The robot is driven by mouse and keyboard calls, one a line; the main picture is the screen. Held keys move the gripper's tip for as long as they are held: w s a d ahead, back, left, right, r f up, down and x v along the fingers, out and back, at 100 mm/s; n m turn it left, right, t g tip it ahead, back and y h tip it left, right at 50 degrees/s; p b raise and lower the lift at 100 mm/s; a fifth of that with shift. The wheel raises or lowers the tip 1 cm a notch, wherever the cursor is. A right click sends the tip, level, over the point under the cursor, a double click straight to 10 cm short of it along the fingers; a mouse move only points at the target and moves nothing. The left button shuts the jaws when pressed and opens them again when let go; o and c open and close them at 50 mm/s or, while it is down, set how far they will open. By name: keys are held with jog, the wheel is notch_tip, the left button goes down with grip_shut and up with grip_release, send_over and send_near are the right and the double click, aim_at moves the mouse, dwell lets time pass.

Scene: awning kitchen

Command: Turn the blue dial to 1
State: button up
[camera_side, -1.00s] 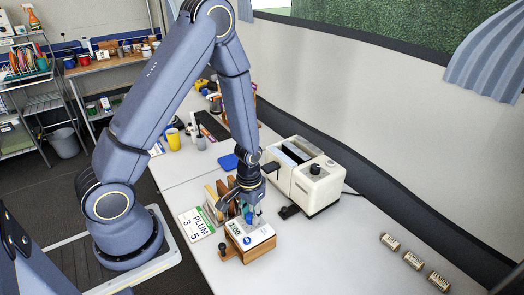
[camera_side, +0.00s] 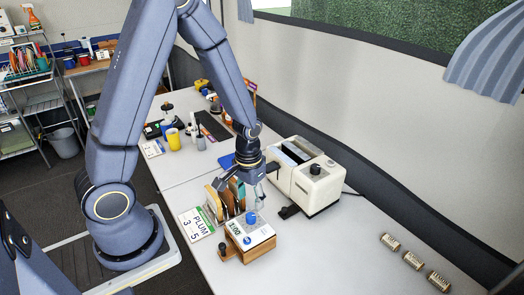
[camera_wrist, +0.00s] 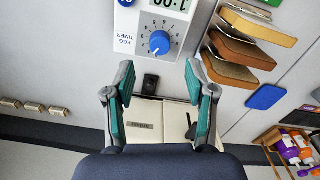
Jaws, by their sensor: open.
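The blue dial (camera_side: 251,218) sits on top of a white egg timer with a wooden base (camera_side: 240,256). In the wrist view the dial (camera_wrist: 160,42) is ringed by tick marks and small numbers. A pale pointer mark shows on its lower-left side, but the number it faces is too small to read. The timer's display (camera_wrist: 168,4) is partly cut off and seems to read 1:00. My gripper (camera_side: 241,196) is open and empty, above the dial and a little behind it. In the wrist view its fingertips (camera_wrist: 160,82) are wide apart, with the dial beyond them.
A cream toaster-like machine (camera_side: 312,183) stands close on the right. Several small labelled rolls (camera_side: 412,260) lie at the right. The table's front is clear.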

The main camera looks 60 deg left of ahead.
notch_tip(320, 180, up, 5)
jog(key=shift+r, duration=0.1)
dwell(0.3)
notch_tip(320, 180, up, 6)
jog(key=t, duration=0.2)
send_over(251, 215)
jog(key=w, duration=0.2)
notch_tip(251, 215, up, 8)
jog(key=s+d+m+t, duration=0.1)
jog(key=s+d+t, duration=0.1)
jog(key=s+r+m+t, duration=0.1)
jog(key=s+r+m, duration=0.1)
jog(key=s+r, duration=0.3)
jog(key=s+d, duration=0.1)
jog(key=s, duration=0.3)
jog(key=shift+s+r+t, duration=0.15)
jog(key=shift+s+t, duration=0.15)
